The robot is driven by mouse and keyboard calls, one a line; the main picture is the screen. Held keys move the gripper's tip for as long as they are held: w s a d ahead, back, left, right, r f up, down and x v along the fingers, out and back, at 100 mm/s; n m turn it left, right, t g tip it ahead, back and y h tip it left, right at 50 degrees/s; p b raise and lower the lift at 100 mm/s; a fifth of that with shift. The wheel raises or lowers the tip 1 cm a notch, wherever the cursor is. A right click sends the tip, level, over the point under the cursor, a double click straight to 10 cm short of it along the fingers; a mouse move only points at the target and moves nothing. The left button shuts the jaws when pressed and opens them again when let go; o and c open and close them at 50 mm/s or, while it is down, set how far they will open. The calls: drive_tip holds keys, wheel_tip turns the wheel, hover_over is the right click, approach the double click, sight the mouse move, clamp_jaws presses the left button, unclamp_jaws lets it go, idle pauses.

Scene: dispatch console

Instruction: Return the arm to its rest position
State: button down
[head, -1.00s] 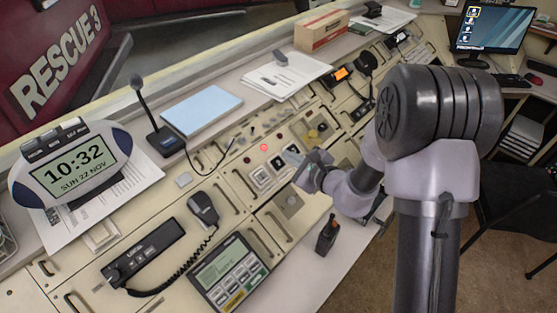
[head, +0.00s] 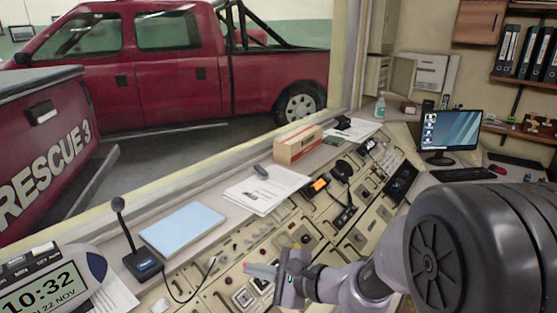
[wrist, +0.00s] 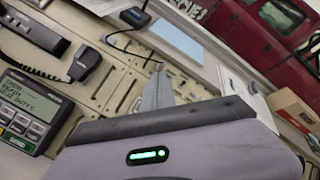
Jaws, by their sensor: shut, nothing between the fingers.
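My gripper (head: 262,270) is above the console (head: 222,286) in the head view, its fingers pointing left. It is shut with nothing held. In the wrist view the closed fingers (wrist: 158,92) show beyond the grey gripper body with its green light. My arm reaches in from the lower right of the head view and covers part of the console.
A desk microphone (head: 130,240), a blue folder (head: 183,229), papers (head: 262,195) and a cardboard box (head: 298,145) stand along the console's ledge. A clock (head: 50,288) is at lower left. A monitor (head: 450,130) stands at right.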

drive_tip(key=s+d+r+n+g+h, duration=0.15)
drive_tip(key=s+r+n+g, duration=0.4)
drive_tip(key=s, duration=0.75)
drive_tip(key=s+d+r+n+t+h, duration=0.1)
drive_tip(key=s+d+n+t+h, duration=0.1)
drive_tip(key=d, duration=0.5)
drive_tip(key=s+d+n+t+h, duration=0.2)
drive_tip(key=s+d+n+h, duration=0.2)
drive_tip(key=s+d+h, duration=0.2)
drive_tip(key=shift+s+d+r, duration=0.4)
drive_tip(key=shift+s+d, duration=0.3)
drive_tip(key=shift+s, duration=0.2)
idle(4.5)
